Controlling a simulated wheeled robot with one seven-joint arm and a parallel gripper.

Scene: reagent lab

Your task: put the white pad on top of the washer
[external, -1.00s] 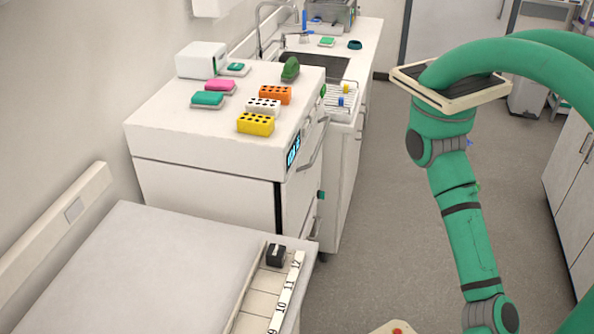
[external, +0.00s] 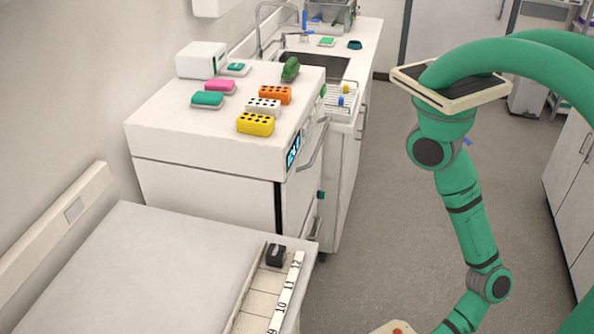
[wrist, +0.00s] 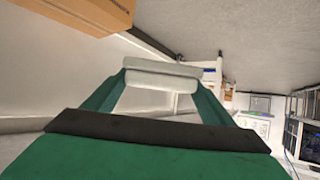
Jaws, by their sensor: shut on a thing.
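The white pad (wrist: 162,71) is held across the fingertips of my gripper (wrist: 160,86) in the wrist view. My gripper is shut on it, with a green finger at each end. The pad is clear of the surfaces behind it as far as I can tell. The washer (external: 215,165) is the white unit with a small blue display at the centre left of the external view. My gripper and the pad are outside the external view, below its lower edge.
On the washer's top stand yellow (external: 255,123), white (external: 263,106) and orange (external: 275,94) racks, pink (external: 220,86) and teal (external: 207,99) pads, a green object (external: 290,69) and a white box (external: 201,60). Its front left top is bare.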

